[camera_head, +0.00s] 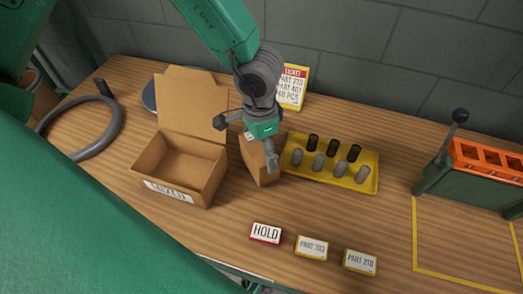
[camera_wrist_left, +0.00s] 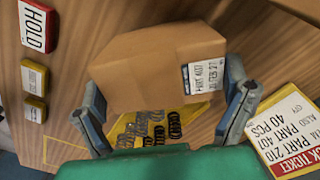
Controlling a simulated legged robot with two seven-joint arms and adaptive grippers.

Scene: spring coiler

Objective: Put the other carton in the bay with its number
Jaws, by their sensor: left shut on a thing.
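My left gripper (camera_head: 248,140) is shut on a small brown carton (camera_head: 262,168), between the open box and the yellow tray. In the left wrist view the carton (camera_wrist_left: 150,65) sits between the fingers, with a white label reading about PART 407 and a date. Three small signs lie along the front of the table: a red HOLD sign (camera_head: 266,233), a yellow one reading about PART 302 (camera_head: 312,247), and a yellow PART 210 sign (camera_head: 360,262). A ticket card (camera_head: 292,87) at the back names part 210 and also part 407. My right gripper is not seen.
A yellow tray (camera_head: 374,182) holds several dark and grey cylinders. An orange-topped coiler with a lever (camera_head: 475,170) stands right, behind an empty yellow-outlined area (camera_head: 465,245). A grey hose ring (camera_head: 82,130) lies left.

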